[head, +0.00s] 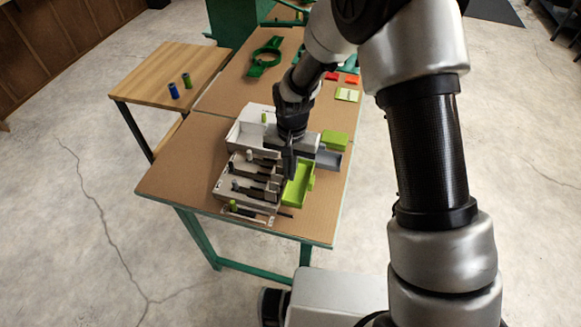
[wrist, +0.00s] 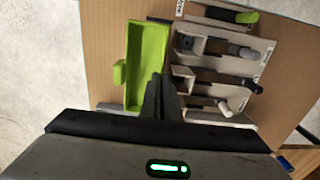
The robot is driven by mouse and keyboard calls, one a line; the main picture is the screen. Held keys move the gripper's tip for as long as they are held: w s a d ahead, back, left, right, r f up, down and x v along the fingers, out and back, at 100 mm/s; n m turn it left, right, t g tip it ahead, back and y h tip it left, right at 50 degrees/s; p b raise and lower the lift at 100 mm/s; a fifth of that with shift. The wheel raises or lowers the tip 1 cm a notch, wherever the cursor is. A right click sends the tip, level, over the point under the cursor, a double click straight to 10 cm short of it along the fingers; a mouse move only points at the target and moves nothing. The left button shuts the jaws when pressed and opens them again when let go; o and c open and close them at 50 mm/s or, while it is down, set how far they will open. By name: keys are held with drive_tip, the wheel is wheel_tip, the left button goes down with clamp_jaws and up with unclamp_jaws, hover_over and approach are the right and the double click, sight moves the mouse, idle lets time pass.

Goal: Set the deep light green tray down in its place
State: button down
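The deep light green tray (head: 299,186) is an open long box with a small tab on its outer long side. In the head view it is at the right of the pale holder (head: 250,190), near the table's right edge. In the wrist view the tray (wrist: 146,60) is left of the holder. My gripper (head: 288,166) points down at the tray's holder-side wall. In the wrist view its dark fingers (wrist: 162,82) are close together over that wall and appear shut on it. The tray looks empty. Whether its underside touches the table is hidden.
The holder has several slots with dark tools. A white bin (head: 246,133), a grey bin (head: 328,159) and a smaller green box (head: 335,138) stand behind. Bare tabletop (head: 180,165) is at the left.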

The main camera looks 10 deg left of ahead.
drive_tip(key=shift+f, duration=0.4)
drive_tip(key=shift+f+b, duration=0.15)
drive_tip(key=shift+b, duration=0.2)
drive_tip(key=shift+f, duration=0.15)
drive_tip(key=c, duration=1.9)
unclamp_jaws()
drive_tip(key=shift+c, duration=0.2)
drive_tip(key=shift+a, duration=0.1)
